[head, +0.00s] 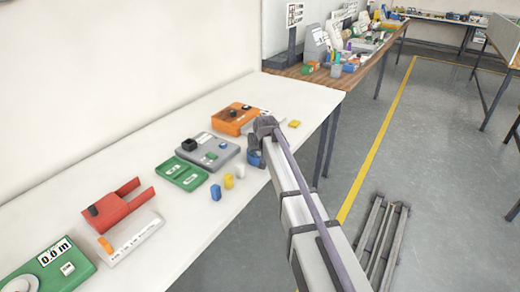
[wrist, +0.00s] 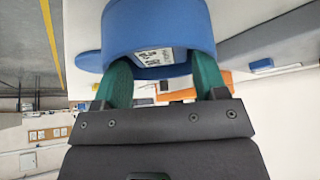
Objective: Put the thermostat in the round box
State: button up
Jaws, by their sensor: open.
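My gripper (wrist: 163,74) is open, with its two green fingers on either side of a blue round object (wrist: 160,28) that bears a white printed label. I cannot tell whether the fingers touch it. A flat blue rounded part (wrist: 88,62) shows beside its left side. In the head view the blue object (head: 254,158) is partly hidden by my gripper (head: 262,140) at the table's right edge. I cannot tell for sure whether it is the round box or the thermostat. No other round box is clear in view.
On the white table (head: 195,245) lie an orange device (head: 233,118), a grey panel (head: 212,151), a green tray (head: 181,173), several small blocks, a red bracket (head: 115,205) and a green meter (head: 45,270). A cluttered wooden bench (head: 330,78) stands behind. The table's front strip is clear.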

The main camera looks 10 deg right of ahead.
jog(key=w+p+v, duration=0.1)
jog(key=p+v, duration=1.1)
jog(key=v, duration=0.1)
jog(key=s+f+g, duration=0.2)
jog(key=s+g, duration=0.4)
jog(key=s, duration=2.4)
jog(key=shift+s+b, duration=0.35)
